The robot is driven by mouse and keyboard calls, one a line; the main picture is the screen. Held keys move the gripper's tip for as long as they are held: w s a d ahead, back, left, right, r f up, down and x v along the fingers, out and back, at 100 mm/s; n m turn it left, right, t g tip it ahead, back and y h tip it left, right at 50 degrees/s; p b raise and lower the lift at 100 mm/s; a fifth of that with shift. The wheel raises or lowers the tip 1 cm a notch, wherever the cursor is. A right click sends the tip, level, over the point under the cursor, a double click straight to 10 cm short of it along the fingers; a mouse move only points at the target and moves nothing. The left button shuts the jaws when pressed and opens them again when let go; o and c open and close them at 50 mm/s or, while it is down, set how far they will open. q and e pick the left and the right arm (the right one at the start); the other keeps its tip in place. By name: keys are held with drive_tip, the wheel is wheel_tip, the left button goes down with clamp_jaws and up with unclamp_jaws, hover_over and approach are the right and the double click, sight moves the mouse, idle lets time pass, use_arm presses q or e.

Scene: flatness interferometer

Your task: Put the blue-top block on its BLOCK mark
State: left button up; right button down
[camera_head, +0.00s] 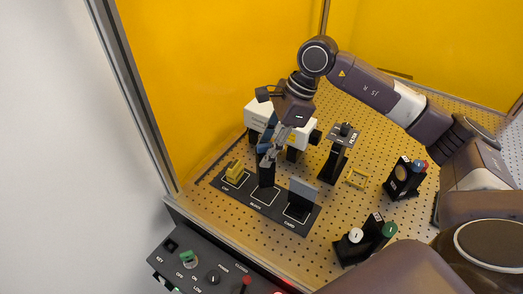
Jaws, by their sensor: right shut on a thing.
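My right gripper (268,160) reaches down from the right arm and is shut on the blue-top block (266,175). The block looks dark and upright, with a little blue near its top; the fingers hide part of it. It is over the back edge of the BLOCK mark (264,196), an outlined rectangle in the middle of the dark mat (249,201). I cannot tell whether its base touches the mat. My left gripper is not in view.
A yellow piece (235,172) sits on the mat's left mark, and a grey card in a dark stand (303,192) on the CARD mark at right. A white instrument (258,115) is behind the gripper.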

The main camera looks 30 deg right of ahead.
drive_tip(key=shift+f+b, duration=1.15)
drive_tip(key=shift+f, duration=1.25)
drive_tip(key=shift+f+b, duration=0.35)
drive_tip(key=shift+b, duration=0.1)
drive_tip(key=c, duration=1.3)
unclamp_jaws()
drive_tip(key=shift+r+p, duration=1.9)
drive_tip(key=shift+r, duration=1.65)
drive_tip(key=shift+s+f, duration=0.1)
